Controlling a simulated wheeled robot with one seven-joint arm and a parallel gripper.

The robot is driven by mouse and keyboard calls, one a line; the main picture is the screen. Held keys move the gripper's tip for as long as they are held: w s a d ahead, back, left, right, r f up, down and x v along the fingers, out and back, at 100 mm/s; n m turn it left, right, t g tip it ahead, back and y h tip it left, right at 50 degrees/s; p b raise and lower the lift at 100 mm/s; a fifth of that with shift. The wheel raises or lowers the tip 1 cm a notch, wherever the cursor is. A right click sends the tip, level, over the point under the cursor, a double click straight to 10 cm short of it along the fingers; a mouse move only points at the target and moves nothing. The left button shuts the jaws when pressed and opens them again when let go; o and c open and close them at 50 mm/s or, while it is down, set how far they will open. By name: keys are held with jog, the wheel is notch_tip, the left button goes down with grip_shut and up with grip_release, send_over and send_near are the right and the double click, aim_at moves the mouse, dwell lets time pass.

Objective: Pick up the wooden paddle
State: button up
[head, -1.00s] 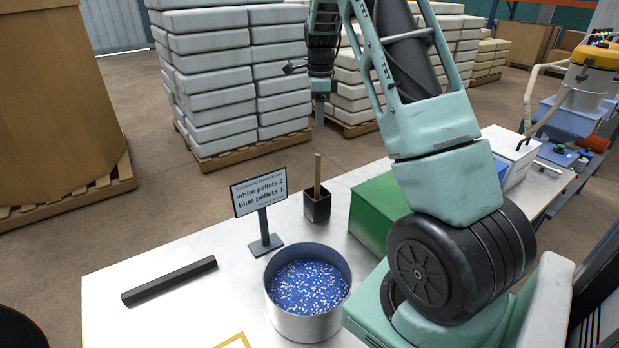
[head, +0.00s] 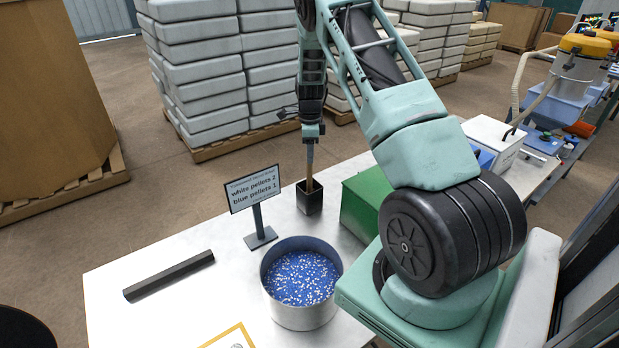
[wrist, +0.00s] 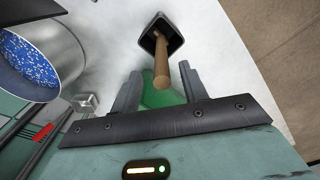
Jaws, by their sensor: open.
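The wooden paddle (head: 310,165) stands upright in a small black square holder (head: 309,201) on the white table, with only its round handle showing; its lower end is hidden inside. In the wrist view the handle (wrist: 161,62) points up toward the camera, out of the holder (wrist: 163,35). My gripper (head: 311,137) is directly above the holder, pointing down at the top of the handle. In the wrist view the jaws of my gripper (wrist: 160,82) are apart, with the handle's end between or just beyond the fingertips; I cannot tell whether they touch it.
A metal pot of blue and white pellets (head: 302,310) stands in front of the holder. A sign on a stand (head: 254,190) is to its left and a green box (head: 367,200) to its right. A dark bar (head: 170,276) lies at the left of the table.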

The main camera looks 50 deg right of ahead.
aim_at(309, 178)
jog(key=shift+w+f+p, duration=0.15)
jog(key=shift+f+p, duration=0.3)
jog(key=shift+f, duration=1.15)
grip_shut()
